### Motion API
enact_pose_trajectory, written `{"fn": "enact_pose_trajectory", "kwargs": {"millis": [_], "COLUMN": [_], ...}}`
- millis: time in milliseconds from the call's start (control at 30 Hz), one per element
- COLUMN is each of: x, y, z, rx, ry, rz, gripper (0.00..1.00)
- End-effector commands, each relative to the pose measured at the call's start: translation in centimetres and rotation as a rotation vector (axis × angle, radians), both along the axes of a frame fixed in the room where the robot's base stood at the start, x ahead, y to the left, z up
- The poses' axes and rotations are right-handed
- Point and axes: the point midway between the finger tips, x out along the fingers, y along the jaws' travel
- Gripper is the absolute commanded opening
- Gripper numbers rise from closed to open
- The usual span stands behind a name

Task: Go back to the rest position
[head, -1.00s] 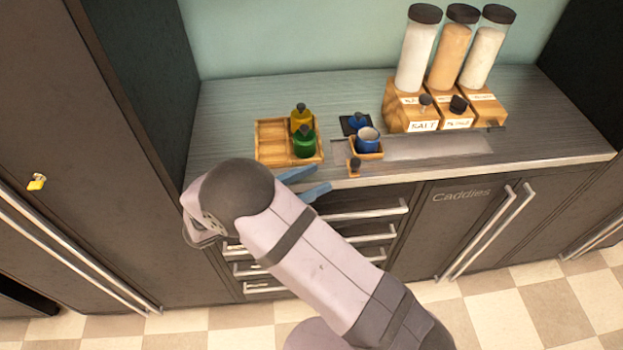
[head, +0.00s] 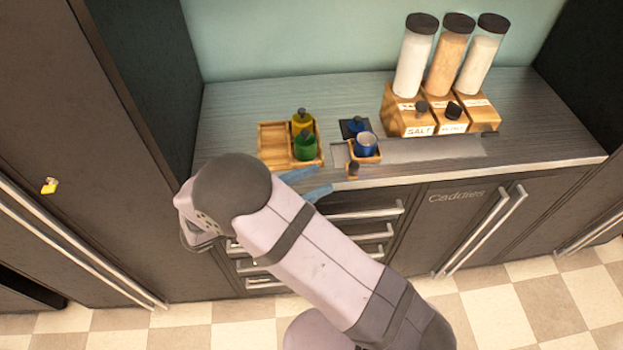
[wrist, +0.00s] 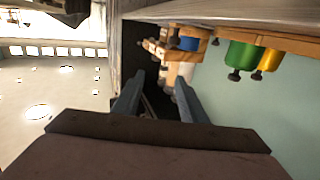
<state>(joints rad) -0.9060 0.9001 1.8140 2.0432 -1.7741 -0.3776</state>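My gripper (head: 306,183) is at the front edge of the counter, in front of the wooden tray. Its two blue-grey fingers are spread apart. In the wrist view my gripper (wrist: 155,95) is also open, with nothing held between the fingers. My arm comes up from the lower right and hides part of the drawers. The wrist view is turned over, so the counter things hang from the top.
A wooden tray (head: 270,152) holds a yellow bottle (head: 302,120) and a green bottle (head: 306,147). A blue cup (head: 366,144) sits in a small wooden holder to the right. Dispensers (head: 415,60) stand at the back right. Drawers (head: 365,213) lie below the counter.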

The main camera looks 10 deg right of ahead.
Motion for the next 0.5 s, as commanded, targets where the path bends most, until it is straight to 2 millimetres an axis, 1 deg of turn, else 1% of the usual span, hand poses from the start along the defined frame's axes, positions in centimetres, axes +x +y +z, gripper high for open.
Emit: {"fn": "enact_pose_trajectory", "kwargs": {"millis": [333, 433, 500], "x": [0.1, 1.3, 2.8], "y": [0.0, -0.3, -0.8], "z": [0.0, 0.3, 0.6], "rx": [0.002, 0.033, 0.073], "ry": [0.000, 0.001, 0.003], "rz": [0.002, 0.031, 0.071], "gripper": [0.39, 0.39, 0.39]}}
